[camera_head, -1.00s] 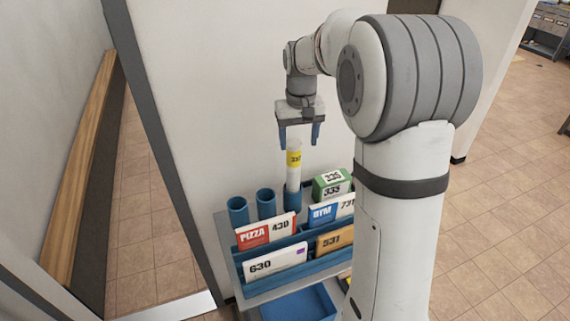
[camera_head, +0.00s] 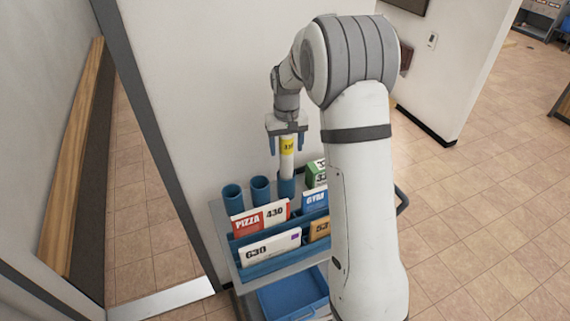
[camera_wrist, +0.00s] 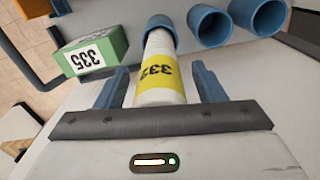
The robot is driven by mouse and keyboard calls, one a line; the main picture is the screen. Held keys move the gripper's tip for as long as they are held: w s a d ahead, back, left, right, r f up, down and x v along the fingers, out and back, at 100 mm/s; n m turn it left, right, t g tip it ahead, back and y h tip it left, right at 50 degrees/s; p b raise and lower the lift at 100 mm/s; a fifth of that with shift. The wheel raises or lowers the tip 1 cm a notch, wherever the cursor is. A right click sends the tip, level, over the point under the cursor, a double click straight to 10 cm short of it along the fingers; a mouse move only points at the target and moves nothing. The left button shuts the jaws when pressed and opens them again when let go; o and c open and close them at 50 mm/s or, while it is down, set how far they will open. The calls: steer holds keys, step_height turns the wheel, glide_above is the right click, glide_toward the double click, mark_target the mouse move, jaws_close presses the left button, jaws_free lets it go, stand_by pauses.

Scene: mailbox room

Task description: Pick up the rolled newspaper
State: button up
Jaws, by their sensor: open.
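The rolled newspaper (camera_head: 287,158) is a white upright roll with a yellow band. Its lower end stands in the rightmost blue tube (camera_head: 286,186) of the cart. In the wrist view, the rolled newspaper (camera_wrist: 160,74) lies between the two blue fingers, with a visible gap on each side. My gripper (camera_head: 287,148) points down over the top of the roll, its fingers on either side. In the wrist view, my gripper (camera_wrist: 160,88) is open and holds nothing.
Two empty blue tubes (camera_head: 233,198) stand left of the roll. A green box marked 335 (camera_head: 316,174) is close on the right. Upright mail, including a PIZZA 430 envelope (camera_head: 260,217), fills the cart's rack in front. A wall is behind.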

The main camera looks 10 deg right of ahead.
jaws_close()
stand_by(0.7)
